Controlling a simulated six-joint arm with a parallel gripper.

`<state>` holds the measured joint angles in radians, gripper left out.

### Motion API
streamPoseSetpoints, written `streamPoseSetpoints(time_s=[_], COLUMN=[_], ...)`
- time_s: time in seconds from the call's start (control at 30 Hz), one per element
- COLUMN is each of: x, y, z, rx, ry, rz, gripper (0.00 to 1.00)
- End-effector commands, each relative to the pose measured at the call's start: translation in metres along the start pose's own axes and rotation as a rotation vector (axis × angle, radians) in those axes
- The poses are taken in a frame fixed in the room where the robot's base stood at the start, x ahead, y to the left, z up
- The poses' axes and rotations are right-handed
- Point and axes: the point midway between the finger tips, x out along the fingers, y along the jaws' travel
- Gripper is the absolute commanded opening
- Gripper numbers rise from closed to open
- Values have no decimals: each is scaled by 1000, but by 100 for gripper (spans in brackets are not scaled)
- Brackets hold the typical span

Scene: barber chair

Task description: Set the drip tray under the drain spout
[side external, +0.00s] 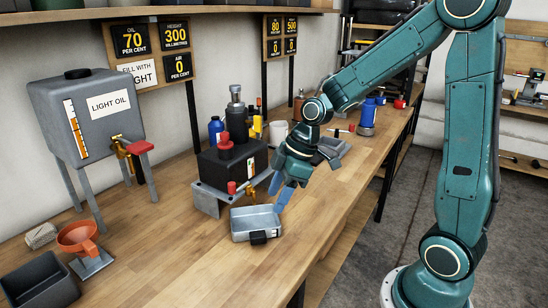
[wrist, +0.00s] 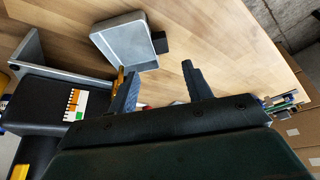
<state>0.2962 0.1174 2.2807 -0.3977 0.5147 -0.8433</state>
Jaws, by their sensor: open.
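The drip tray (side external: 256,222) is a shallow grey metal pan with a black grip on its near side. It lies flat on the bench, in front of the metal stand that carries a black tank (side external: 228,158). The brass drain spout (side external: 248,187) projects from the tank, near a red knob, toward the tray. The wrist view shows the tray (wrist: 125,42) beyond the fingertips, with its black grip at the right. My gripper (side external: 281,195) is open and empty, above and right of the tray. Its two fingers (wrist: 160,72) are spread and touch nothing visible.
A grey light oil tank (side external: 90,112) on legs stands at the left, with an orange funnel (side external: 78,238) and a dark bin (side external: 38,284) below. Bottles and a grey tray (side external: 333,152) stand behind my gripper. The bench front right of the drip tray is clear.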

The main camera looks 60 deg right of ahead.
Motion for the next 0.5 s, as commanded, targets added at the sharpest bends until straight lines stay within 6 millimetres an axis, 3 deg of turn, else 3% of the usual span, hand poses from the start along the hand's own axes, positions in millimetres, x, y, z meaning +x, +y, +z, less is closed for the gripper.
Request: streamPoseSetpoints(time_s=[0.5], x=[-6], y=[0], z=[0], rx=[-1], ry=[0], rz=[1], gripper=[50])
